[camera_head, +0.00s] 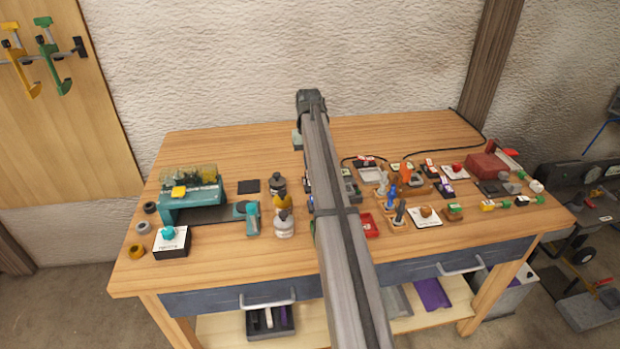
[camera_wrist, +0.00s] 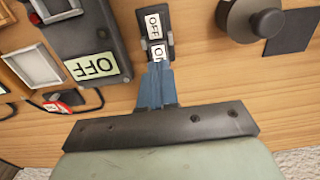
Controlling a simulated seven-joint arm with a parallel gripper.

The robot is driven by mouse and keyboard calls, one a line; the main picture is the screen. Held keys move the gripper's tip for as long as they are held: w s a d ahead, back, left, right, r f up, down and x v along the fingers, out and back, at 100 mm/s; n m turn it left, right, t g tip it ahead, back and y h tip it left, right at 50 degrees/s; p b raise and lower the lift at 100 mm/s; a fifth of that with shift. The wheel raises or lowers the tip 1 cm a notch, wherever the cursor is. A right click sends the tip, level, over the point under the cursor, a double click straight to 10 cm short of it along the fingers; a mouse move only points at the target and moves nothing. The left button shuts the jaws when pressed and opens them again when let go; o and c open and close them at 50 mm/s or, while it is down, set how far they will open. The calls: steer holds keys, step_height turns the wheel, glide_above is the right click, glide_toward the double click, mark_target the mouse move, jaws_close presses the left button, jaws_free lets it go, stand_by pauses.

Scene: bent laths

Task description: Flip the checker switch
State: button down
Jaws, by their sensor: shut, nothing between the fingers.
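In the wrist view a small dark switch (camera_wrist: 169,21) carries a white OFF label and a second white label below it, partly covered by my fingertips. My gripper (camera_wrist: 157,72) is shut and empty, with its blue-grey fingers together at the lower end of this switch. I cannot tell whether they touch it. A larger dark box (camera_wrist: 87,31) with its own OFF label and a white-framed pad sits left of the fingers. I cannot tell from the labels which one is the checker switch. In the head view my arm hides the gripper and this part of the bench.
The wooden bench (camera_head: 225,145) holds a teal machine (camera_head: 196,200) and bottles (camera_head: 284,222) on the left. Many small switches, tools and a red box (camera_head: 487,166) crowd the right. In the wrist view a dark round knob (camera_wrist: 262,20) stands right of the fingers.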

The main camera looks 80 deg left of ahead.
steer(key=shift+f, duration=1.3)
stand_by(0.9)
steer(key=shift+r, duration=3.5)
steer(key=shift+d, duration=0.1)
